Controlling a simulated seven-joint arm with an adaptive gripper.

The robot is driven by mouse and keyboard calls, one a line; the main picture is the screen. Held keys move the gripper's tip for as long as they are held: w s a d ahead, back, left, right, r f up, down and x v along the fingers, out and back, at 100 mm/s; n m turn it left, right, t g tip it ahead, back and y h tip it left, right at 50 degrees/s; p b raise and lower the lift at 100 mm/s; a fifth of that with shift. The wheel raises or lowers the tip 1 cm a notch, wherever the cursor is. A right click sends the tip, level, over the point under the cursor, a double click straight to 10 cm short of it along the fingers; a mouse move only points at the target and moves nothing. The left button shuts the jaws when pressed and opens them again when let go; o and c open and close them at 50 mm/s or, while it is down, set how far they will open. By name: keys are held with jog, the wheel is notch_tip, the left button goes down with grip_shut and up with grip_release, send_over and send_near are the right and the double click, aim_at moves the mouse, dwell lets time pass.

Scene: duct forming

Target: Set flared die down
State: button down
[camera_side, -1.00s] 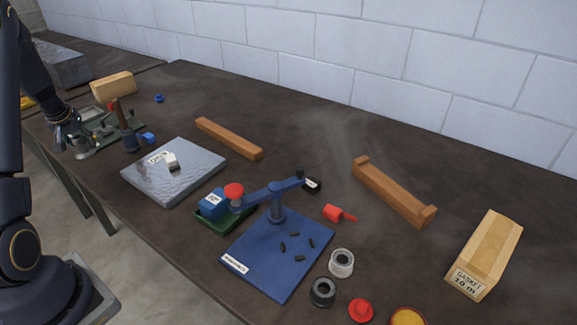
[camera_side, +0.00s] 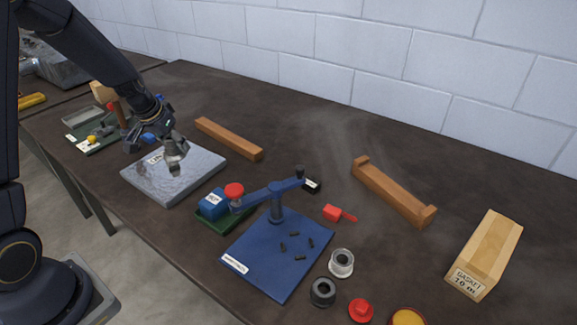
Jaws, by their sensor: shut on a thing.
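The flared die (camera_side: 175,152) is a grey metal piece at the end of my gripper (camera_side: 165,138), in the left part of the side view. My gripper is shut on it and holds it over the grey metal plate (camera_side: 203,165). The die's lower end appears close to the plate's surface; I cannot tell whether it touches. The fingertips are partly hidden by the gripper body and the die.
A green tray (camera_side: 80,148) with small items lies left of the plate, a mallet partly behind my arm. A wooden bar (camera_side: 228,138) lies behind the plate. A blue mat (camera_side: 262,268) with a blue lever tool (camera_side: 276,200) stands right.

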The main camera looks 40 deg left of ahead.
jog(key=w+d+m+h, duration=0.1)
jog(key=w+d+m, duration=0.1)
jog(key=d, duration=0.6)
jog(key=w+d+m+h, duration=0.1)
jog(key=w+d+m, duration=0.15)
jog(key=d, duration=0.65)
send_near(271, 175)
jog(key=shift+w+d+f, duration=0.25)
jog(key=shift+w+f, duration=0.95)
jog(key=shift+f, duration=1.55)
jog(key=c, duration=0.6)
grip_release()
jog(key=shift+f, duration=0.15)
